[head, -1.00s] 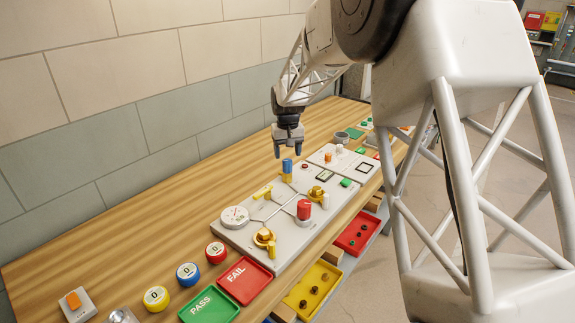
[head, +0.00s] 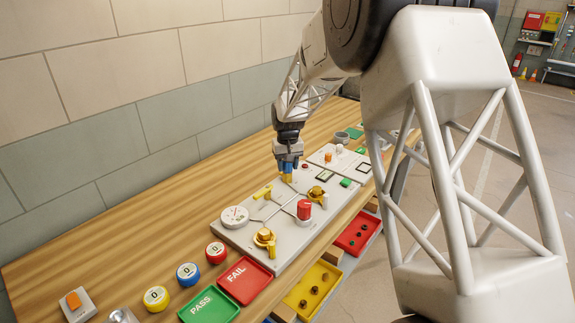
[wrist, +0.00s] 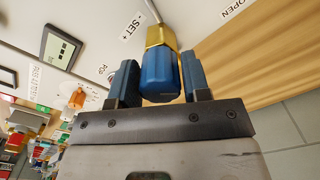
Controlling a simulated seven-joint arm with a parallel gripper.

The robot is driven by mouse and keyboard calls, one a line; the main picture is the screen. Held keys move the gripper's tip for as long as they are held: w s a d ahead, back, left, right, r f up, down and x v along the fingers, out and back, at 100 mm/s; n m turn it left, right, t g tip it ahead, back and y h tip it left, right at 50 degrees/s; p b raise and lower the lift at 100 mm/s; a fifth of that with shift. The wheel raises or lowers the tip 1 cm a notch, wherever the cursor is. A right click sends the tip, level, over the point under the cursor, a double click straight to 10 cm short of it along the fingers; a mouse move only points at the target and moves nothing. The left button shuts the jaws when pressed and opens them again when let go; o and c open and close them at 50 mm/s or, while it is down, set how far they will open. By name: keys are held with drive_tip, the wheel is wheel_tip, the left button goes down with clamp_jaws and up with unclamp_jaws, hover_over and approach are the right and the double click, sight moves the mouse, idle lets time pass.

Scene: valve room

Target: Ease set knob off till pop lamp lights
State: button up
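The set knob (wrist: 162,75) is a blue cylinder on a brass collar, beside the "- SET +" label (wrist: 132,27) in the wrist view. My gripper (wrist: 161,85) has its two blue fingers on either side of the knob, close to it; firm contact is not visible. In the head view my gripper (head: 288,170) is low over the panel and hides most of the knob. A small dark red round lamp (head: 305,166) lies just right of it and looks unlit. The "POP" label (wrist: 103,71) shows in the wrist view, but the lamp there seems hidden behind the left finger.
The grey panel (head: 285,240) carries a white gauge (head: 235,216), a red knob (head: 304,209), brass knobs (head: 264,238) and a yellow lever (head: 262,193) close by. A small display (wrist: 60,47) is near the label. Bare wooden bench (head: 150,215) lies behind.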

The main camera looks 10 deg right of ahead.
drive_tip(key=c, duration=0.5)
drive_tip(key=shift+n, duration=0.9)
drive_tip(key=o, duration=0.9)
drive_tip(key=shift+r, duration=0.1)
drive_tip(key=shift+r, duration=3.8)
